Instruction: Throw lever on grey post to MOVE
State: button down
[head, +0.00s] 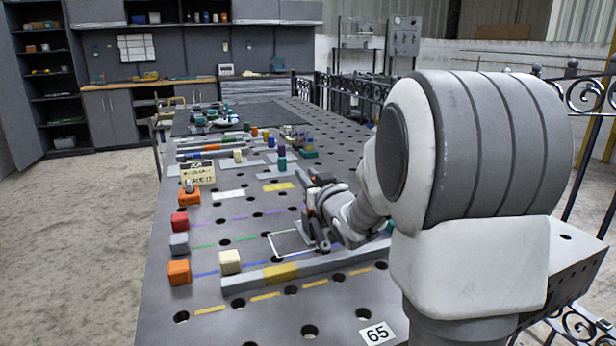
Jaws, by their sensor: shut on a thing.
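My gripper (319,243) points down low over the dark perforated table, right of the middle. It is shut on a small grey thing (303,232), mostly hidden by the fingers and hand. I cannot tell whether this is the lever or part of the grey post. A white outlined square (287,253) is marked on the table just left of and below the fingers. A grey block (179,244) stands at the table's left edge, well apart from my gripper. No MOVE label can be read.
A long grey bar (250,282) with a yellow section lies in front of my gripper, a cream block (230,261) beside it. Red (179,222) and orange (179,271) blocks line the left edge. A small sign (197,172) and several coloured pieces stand farther back. Black railings run at right.

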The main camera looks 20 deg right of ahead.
jog(key=shift+w+r+p, duration=0.15)
jog(key=shift+r+p, duration=0.05)
jog(key=shift+p, duration=0.25)
jog(key=w+f+g+p, duration=0.2)
jog(key=w+g+p, duration=0.1)
jog(key=p, duration=0.7)
jog(key=w+f+g+p, duration=0.2)
jog(key=g+p, duration=0.3)
jog(key=p, duration=0.6)
jog(key=w+f+g+p, duration=0.2)
jog(key=w+g+p, duration=0.2)
jog(key=p, duration=0.7)
jog(key=shift+f, duration=0.35)
jog(key=c, duration=0.8)
grip_release()
jog(key=shift+o, duration=0.2)
jog(key=b+v, duration=0.1)
jog(key=v, duration=1.6)
jog(key=shift+r, duration=0.25)
